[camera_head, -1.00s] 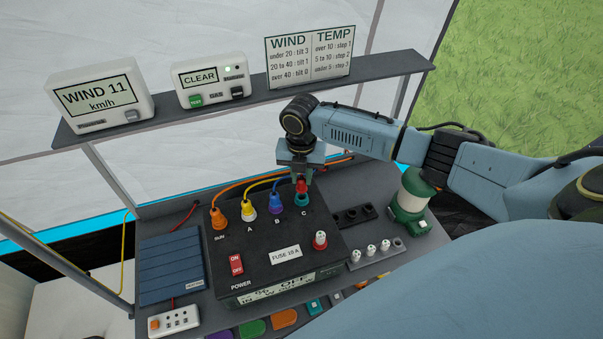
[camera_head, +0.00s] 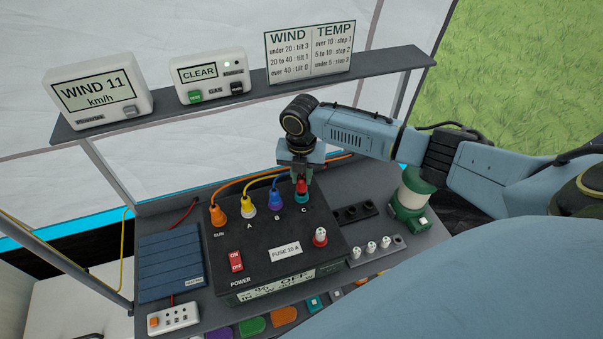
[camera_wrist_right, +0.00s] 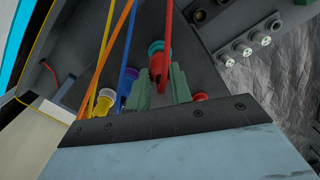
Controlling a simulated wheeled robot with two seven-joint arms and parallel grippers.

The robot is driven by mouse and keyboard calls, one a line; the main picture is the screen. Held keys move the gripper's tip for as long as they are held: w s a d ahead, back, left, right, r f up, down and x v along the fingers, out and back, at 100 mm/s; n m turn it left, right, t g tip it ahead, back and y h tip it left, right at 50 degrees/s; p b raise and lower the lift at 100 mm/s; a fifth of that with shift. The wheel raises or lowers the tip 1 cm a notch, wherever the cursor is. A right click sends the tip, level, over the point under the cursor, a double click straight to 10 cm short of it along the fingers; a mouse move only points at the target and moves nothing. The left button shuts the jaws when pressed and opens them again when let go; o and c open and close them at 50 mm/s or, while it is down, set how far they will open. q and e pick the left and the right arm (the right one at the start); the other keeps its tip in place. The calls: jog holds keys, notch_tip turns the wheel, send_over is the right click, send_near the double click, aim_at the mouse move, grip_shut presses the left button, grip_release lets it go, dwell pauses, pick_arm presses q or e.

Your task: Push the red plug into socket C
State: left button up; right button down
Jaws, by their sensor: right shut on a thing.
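The red plug (camera_head: 301,187) is upright at socket C (camera_head: 302,199), a teal ring at the right end of the black power box's (camera_head: 222,293) socket row. My right gripper (camera_head: 301,174) is shut on the red plug, its green fingers around it. The plug's lower end meets the teal ring in the picture; I cannot tell how deep it sits. In the right wrist view the red plug (camera_wrist_right: 157,62) shows between the fingers, with the teal ring (camera_wrist_right: 156,47) close beside it. My left gripper is not in view.
Orange (camera_head: 218,216), yellow (camera_head: 248,207) and blue (camera_head: 276,202) plugs fill the sockets to the left, their cables running behind. A red-and-white fuse (camera_head: 320,237) stands in front. A green lantern (camera_head: 410,205) stands to the right. A shelf (camera_head: 250,97) runs above.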

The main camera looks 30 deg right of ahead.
jog(key=shift+f+b, duration=0.4)
jog(key=shift+f, duration=0.45)
jog(key=c, duration=1.2)
grip_release()
jog(key=shift+o, duration=0.2)
